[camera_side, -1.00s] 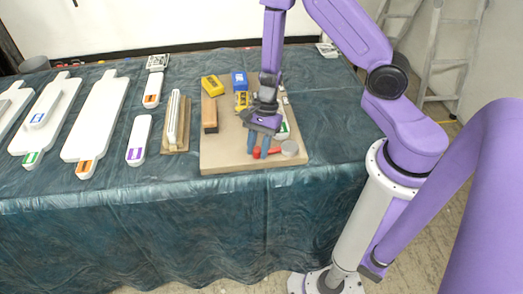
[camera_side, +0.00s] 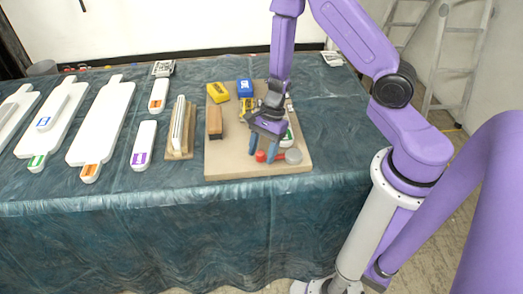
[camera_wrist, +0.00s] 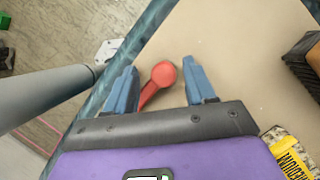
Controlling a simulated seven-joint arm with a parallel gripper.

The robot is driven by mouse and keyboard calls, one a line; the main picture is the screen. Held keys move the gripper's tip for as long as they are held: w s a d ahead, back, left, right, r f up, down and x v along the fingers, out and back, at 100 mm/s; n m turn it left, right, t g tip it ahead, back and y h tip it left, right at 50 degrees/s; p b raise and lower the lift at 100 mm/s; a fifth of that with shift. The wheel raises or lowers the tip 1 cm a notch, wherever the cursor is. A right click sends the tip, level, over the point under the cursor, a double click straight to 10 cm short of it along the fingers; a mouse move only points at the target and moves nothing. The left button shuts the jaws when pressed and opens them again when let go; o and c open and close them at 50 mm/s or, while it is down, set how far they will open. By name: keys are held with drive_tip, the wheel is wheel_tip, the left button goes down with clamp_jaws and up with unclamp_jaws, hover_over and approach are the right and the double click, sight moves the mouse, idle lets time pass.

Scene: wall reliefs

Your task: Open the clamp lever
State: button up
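The clamp lever is a red handle with a round knob (camera_side: 261,156), at the front of the beige board. In the wrist view the red lever (camera_wrist: 161,75) shows its knob between my two blue fingers, with a gap on each side. Its shaft runs down and left, under the gripper's dark palm. My gripper (camera_side: 262,161) is open and points down around the knob. Its spread fingers also show in the wrist view (camera_wrist: 160,82). A grey round disc (camera_side: 293,156) sits right of the lever. My gripper hides the clamp's body.
The beige board (camera_side: 225,166) also carries a wooden block with a dark base (camera_side: 215,122), yellow (camera_side: 217,92) and blue (camera_side: 245,88) blocks behind. A wooden stand (camera_side: 180,140) and white boards lie left on the teal cloth. The board's front left is clear.

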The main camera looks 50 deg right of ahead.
drive_tip(key=shift+a, duration=0.1)
drive_tip(key=shift+r, duration=0.45)
drive_tip(key=v, duration=1.6)
drive_tip(key=shift+d+r, duration=0.25)
drive_tip(key=shift+d, duration=0.1)
